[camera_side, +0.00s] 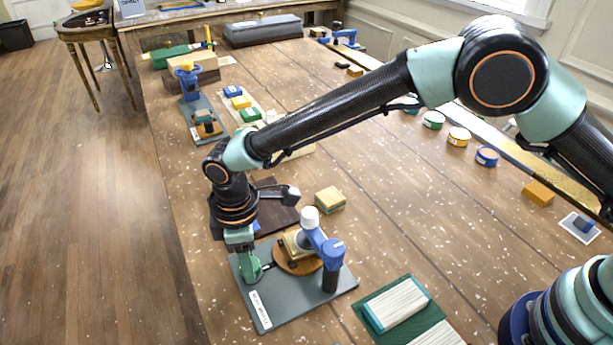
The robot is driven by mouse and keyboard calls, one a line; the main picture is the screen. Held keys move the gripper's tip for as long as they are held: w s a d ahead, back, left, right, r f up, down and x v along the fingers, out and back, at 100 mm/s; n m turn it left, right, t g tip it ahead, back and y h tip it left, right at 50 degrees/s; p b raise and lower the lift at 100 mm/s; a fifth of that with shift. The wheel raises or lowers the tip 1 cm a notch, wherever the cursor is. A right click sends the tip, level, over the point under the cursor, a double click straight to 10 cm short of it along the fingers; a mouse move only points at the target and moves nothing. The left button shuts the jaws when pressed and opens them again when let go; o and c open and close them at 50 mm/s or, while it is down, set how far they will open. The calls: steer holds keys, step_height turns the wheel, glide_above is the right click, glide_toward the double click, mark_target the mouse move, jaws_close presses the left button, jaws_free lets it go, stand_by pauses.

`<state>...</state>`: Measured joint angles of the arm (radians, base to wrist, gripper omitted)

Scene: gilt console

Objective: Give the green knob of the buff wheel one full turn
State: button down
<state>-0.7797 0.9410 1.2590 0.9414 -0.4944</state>
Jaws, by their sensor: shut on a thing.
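The buff wheel (299,264) is a tan disc on a grey base plate (265,318) with a white label, near the table's front left. A blue bracket with a white cap (309,217) stands over it, and a pale block sits at its top. My gripper (249,262) points down at the left side of the wheel. It is shut on the green knob (252,273), which shows low between the jaws beside the disc. The jaws and wrist hide much of the knob, and its join to the wheel is hard to make out.
A dark brown board (277,205) lies behind my gripper, with a yellow-green block (330,199) to its right. A green mat with a pale book-like block (397,305) is at the front right. Another blue fixture (189,80) stands farther back.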

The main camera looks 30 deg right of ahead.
steer(key=m, duration=0.5)
steer(key=shift+m, duration=0.3)
steer(key=m, duration=0.5)
steer(key=shift+m, duration=0.3)
steer(key=shift+r, duration=0.1)
steer(key=shift+c, duration=1.9)
jaws_free()
step_height(320, 180, up, 12)
